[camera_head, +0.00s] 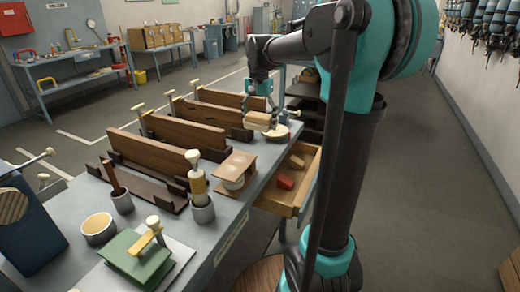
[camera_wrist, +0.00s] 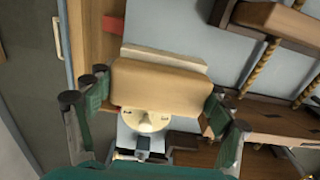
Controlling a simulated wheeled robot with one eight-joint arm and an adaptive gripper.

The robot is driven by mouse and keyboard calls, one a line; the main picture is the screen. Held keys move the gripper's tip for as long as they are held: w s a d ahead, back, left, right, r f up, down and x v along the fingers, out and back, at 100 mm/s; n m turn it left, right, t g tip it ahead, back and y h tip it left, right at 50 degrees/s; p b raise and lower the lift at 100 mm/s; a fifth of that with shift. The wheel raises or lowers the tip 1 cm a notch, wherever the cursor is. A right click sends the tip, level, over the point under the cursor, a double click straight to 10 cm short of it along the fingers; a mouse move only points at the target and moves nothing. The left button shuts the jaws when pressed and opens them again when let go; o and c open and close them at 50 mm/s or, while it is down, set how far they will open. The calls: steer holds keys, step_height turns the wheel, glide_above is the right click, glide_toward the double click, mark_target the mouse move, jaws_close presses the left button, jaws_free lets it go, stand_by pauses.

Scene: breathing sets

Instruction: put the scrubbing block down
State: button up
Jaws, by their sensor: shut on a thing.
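The scrubbing block (camera_head: 258,119) is a tan wooden block with a paler layer along one side. My gripper (camera_head: 262,106) is shut on it above the far right part of the grey bench (camera_head: 230,215). In the wrist view, the block (camera_wrist: 160,84) lies crosswise between the two green fingers of my gripper (camera_wrist: 155,98). Whether its underside touches anything below is hard to tell.
A cream round piece (camera_wrist: 146,120) is close by the block. Wooden boards in dark holders (camera_head: 165,160) fill the bench's left. An open drawer (camera_head: 292,180) with a red item (camera_head: 285,182) juts out at the right.

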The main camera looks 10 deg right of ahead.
mark_target(259, 155)
step_height(259, 155, down, 12)
steer(key=shift+r, duration=0.2)
steer(key=shift+f, duration=0.15)
steer(key=o, duration=1.2)
step_height(259, 155, up, 12)
steer(key=shift+r, duration=0.2)
steer(key=shift+s, duration=0.1)
